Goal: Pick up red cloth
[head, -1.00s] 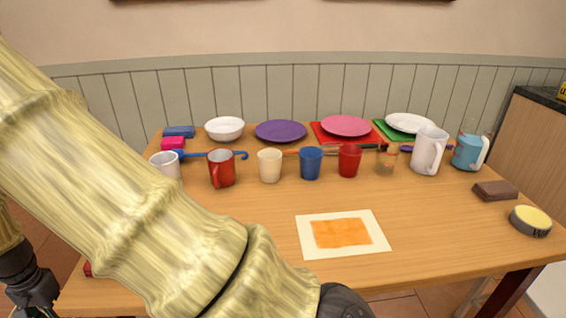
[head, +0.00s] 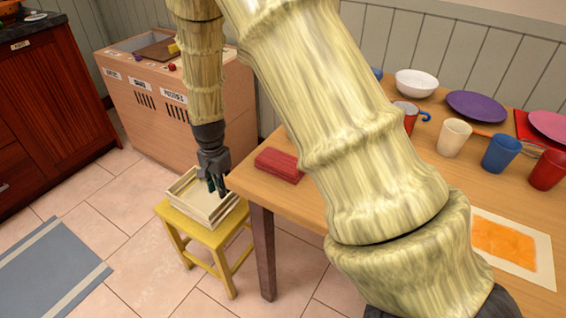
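A folded red cloth (head: 280,165) lies flat near the left corner of the wooden table (head: 315,207), beside my pale arm, which covers the table just to its right. My gripper (head: 215,189) points down left of the table's edge, over or in front of a shallow pale wooden tray (head: 187,193). It is apart from the red cloth. The fingers are small and dark, so I cannot tell whether they are open or shut.
The tray stands on a yellow stool (head: 214,238). Cups, including a white cup (head: 454,138) and a blue cup (head: 501,154), and plates stand on the right. A wooden cabinet (head: 130,110) stands behind the stool.

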